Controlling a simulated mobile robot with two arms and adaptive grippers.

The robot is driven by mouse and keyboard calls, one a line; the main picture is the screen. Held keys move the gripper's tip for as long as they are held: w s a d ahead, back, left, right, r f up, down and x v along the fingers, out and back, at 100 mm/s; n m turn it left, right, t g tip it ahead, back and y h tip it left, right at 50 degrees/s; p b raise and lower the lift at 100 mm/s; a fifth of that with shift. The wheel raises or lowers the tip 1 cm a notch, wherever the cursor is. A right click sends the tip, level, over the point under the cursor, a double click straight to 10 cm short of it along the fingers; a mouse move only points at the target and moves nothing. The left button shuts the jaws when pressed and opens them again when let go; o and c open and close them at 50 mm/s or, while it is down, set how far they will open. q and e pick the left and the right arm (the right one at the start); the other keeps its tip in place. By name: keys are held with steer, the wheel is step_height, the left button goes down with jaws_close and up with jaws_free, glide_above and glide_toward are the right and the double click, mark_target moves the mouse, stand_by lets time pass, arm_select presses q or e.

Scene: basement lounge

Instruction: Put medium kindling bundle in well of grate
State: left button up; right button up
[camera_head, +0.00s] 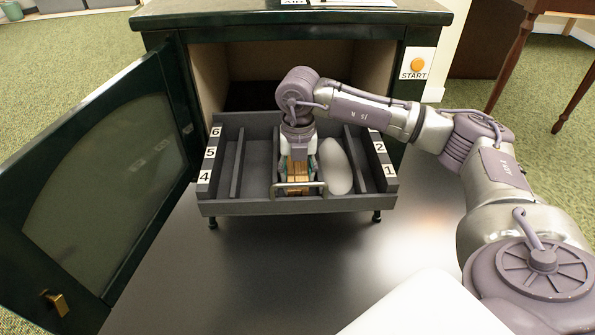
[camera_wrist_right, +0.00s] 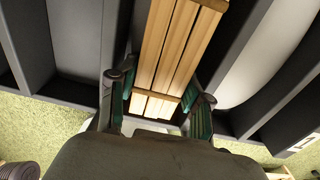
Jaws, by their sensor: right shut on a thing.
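The grate (camera_head: 290,208) is a dark grey tray on short legs, divided by walls into compartments, standing in front of the open stove. My right gripper (camera_head: 297,180) reaches down into its middle compartment. In the right wrist view, my right gripper (camera_wrist_right: 157,100) is shut on the kindling bundle (camera_wrist_right: 175,55), light wooden sticks side by side between its fingers. The bundle also shows in the head view (camera_head: 297,170), partly hidden by the gripper. I cannot tell whether the bundle touches the floor of the grate. My left gripper is not in view.
A white rounded object (camera_head: 335,166) lies in the grate just right of the bundle. The stove door (camera_head: 95,170) stands open at left. Number labels mark the grate's sides. A START button (camera_head: 417,64) is on the stove's right front. Grey floor in front is clear.

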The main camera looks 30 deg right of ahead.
steer(key=o, duration=1.1)
